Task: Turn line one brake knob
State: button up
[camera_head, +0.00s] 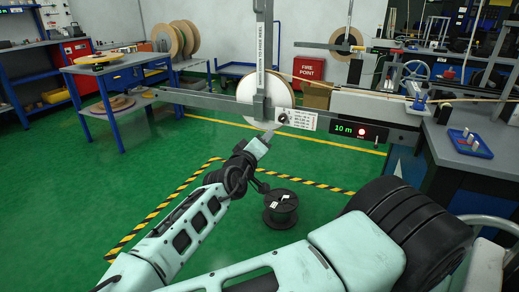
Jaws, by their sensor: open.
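The brake knob (283,118) is a small dark knob at the left end of a white label plate (302,119), whose print is too small to read. The plate is on the front of a long grey rail, beside a large pale reel (248,90) behind a grey upright. My gripper (269,134) is at the end of my raised arm, just below and left of the knob. It looks apart from the knob, but the depth between them is hard to judge. The gripper is open with nothing visible in it; its fingers are small here.
A display (360,131) reading "10 m" is on the rail to the right. A black spool (281,208) stands on the green floor inside yellow-black striping. A blue-framed table (120,70) is at the left, and a grey bench (470,165) at the right.

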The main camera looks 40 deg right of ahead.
jog(key=shift+v, duration=0.8)
